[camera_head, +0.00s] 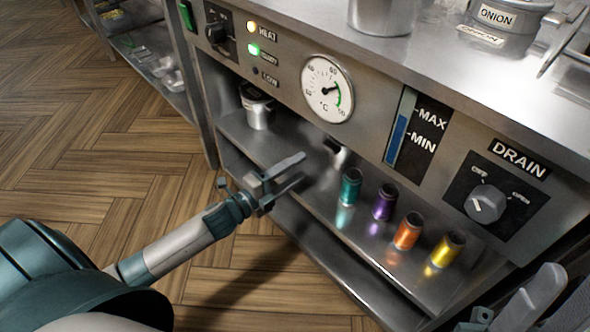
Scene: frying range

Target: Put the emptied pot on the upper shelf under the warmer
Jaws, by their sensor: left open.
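A small metal pot (258,114) with a dark label stands upright at the far left end of the upper shelf (285,140), under the warmer's control panel (375,75). A larger metal pot (383,16) stands on the counter top, cut off by the top edge. I cannot see inside either, so I cannot tell which is the emptied one. My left gripper (292,173) is open and empty, in front of the shelf's edge. My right gripper (548,302) shows partly at the bottom right corner; its jaw state is unclear.
Teal (349,187), purple (384,203), orange (408,231) and yellow (447,249) canisters stand along the shelf's right part. A small shiny object (337,153) lies behind them. A container labelled ONION (497,17) is on the counter. A lower shelf (325,254) runs below.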

